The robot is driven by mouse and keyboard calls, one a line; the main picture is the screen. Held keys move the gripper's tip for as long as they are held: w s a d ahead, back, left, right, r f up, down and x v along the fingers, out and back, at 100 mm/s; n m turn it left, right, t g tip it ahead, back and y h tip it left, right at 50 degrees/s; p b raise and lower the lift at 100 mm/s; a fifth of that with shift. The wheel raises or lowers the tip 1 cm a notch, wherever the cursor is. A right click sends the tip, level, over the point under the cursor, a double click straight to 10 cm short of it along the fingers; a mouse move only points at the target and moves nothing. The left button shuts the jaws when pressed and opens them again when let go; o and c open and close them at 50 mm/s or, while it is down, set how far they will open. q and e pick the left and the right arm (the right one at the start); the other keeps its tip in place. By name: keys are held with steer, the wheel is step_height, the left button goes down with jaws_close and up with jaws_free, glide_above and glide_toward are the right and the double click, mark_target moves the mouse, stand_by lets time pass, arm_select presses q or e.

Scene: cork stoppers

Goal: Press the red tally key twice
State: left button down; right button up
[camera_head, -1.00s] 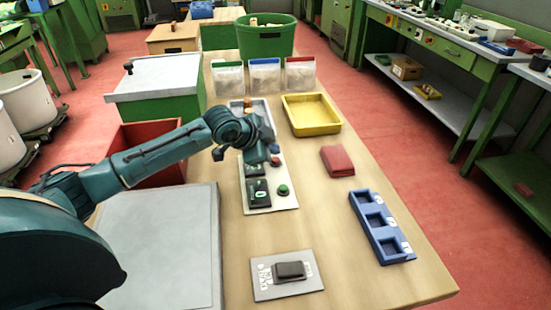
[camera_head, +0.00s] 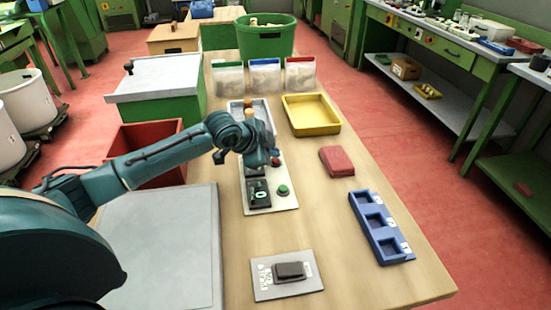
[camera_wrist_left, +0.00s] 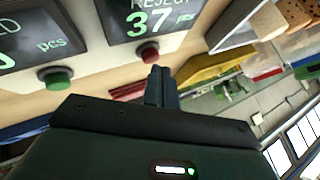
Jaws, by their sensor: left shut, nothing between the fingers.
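The tally panel (camera_head: 287,205) is a pale plate on the bench with dark displays. The red tally key (camera_wrist_left: 148,52) shows in the left wrist view, beside the display (camera_wrist_left: 150,20) reading REJECT 37. The green key (camera_head: 283,190) sits nearer me on the panel; it also shows in the left wrist view (camera_wrist_left: 55,78) beside another display. My left gripper (camera_head: 274,159) is shut and empty over the panel. In the left wrist view its fingertips (camera_wrist_left: 160,72) appear very close to the red key; I cannot tell whether they touch. My right gripper is out of view.
A yellow tray (camera_head: 311,116) and a red block (camera_head: 337,161) lie right of the panel. A blue three-pocket holder (camera_head: 381,228) and a grey plate with a dark block (camera_head: 290,270) are nearer. A red bin (camera_head: 128,141) stands left, behind my arm.

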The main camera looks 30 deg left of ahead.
arm_select(q)
steer(key=shift+f, duration=0.5)
stand_by(0.7)
steer(key=shift+r+p, duration=0.9)
steer(key=shift+p, duration=0.2)
steer(key=shift+r, duration=0.1)
step_height(320, 180, up, 5)
steer(key=p, duration=0.5)
steer(key=shift+p, duration=0.3)
